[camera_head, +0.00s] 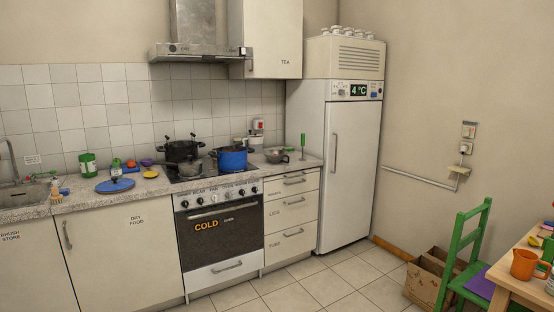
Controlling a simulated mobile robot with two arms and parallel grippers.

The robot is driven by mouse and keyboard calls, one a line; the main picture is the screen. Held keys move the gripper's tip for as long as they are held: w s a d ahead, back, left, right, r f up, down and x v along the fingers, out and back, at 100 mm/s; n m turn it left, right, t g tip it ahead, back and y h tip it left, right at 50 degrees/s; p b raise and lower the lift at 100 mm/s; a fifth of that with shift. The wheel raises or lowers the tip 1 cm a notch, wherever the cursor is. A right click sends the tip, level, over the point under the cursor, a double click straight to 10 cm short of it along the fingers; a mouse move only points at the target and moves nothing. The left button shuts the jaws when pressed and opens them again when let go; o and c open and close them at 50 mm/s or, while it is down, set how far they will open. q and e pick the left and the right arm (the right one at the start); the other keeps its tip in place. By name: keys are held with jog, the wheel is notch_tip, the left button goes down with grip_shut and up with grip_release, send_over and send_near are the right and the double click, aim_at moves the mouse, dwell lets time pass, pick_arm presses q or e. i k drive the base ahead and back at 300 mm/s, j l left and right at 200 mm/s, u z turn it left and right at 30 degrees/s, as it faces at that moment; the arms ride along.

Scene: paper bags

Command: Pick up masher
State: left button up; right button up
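An upright tool with a green handle (303,141) stands at the right end of the counter, close to the fridge. It looks like the masher, but its lower end is too small to make out clearly. A grey bowl or strainer (277,156) sits just left of it on the counter. Neither of my grippers is in view.
The grey counter (75,199) holds a blue round board (115,185), a green can (87,164) and other small items. A black pot and a blue pot (232,160) stand on the stove. A white fridge (347,175) is right of the counter. The tiled floor (300,285) before the cabinets is clear. A green chair (467,240) and brown box (424,285) are at right.

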aim_at(302, 143)
jog(key=i+z, duration=0.1)
jog(key=i, duration=1.4)
